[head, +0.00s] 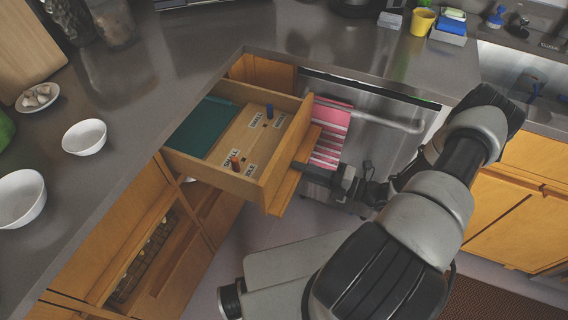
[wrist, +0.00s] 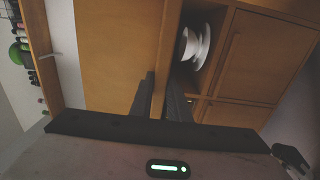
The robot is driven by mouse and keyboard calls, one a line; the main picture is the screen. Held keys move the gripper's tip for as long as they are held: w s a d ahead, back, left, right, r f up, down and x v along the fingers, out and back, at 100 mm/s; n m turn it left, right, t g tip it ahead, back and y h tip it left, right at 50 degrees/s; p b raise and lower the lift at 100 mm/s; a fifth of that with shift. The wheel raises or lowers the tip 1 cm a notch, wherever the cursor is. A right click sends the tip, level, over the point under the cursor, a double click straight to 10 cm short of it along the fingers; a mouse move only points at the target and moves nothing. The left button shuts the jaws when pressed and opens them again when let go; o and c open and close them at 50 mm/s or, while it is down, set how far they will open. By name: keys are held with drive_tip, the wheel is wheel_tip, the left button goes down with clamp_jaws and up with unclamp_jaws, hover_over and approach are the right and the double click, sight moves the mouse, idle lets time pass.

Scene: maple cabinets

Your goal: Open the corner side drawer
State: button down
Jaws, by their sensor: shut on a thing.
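The corner side drawer (head: 235,177) is a maple drawer standing well out from the cabinet under the counter's corner. Inside it lie a dark green sheet (head: 205,127) and a wooden board (head: 246,134) with white labels and small blue and brown pieces. My gripper (head: 302,176) is at the drawer's front. In the wrist view, its two dark fingers (wrist: 162,92) stand on either side of a thin wooden edge (wrist: 166,55) of the drawer front. My gripper is shut on that edge. The exact contact is partly hidden in the head view.
A steel dishwasher front (head: 385,130) with a pink striped towel (head: 332,130) is just right of the drawer. An open lower compartment (head: 150,255) is below left. White bowls (head: 84,137) stand on the counter. Dishes (wrist: 196,48) show in a compartment in the wrist view.

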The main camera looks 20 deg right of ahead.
drive_tip(key=shift+v, duration=1.3)
drive_tip(key=c, duration=1.7)
unclamp_jaws()
drive_tip(key=v, duration=1.7)
drive_tip(key=shift+s+d, duration=0.15)
drive_tip(key=shift+d, duration=0.1)
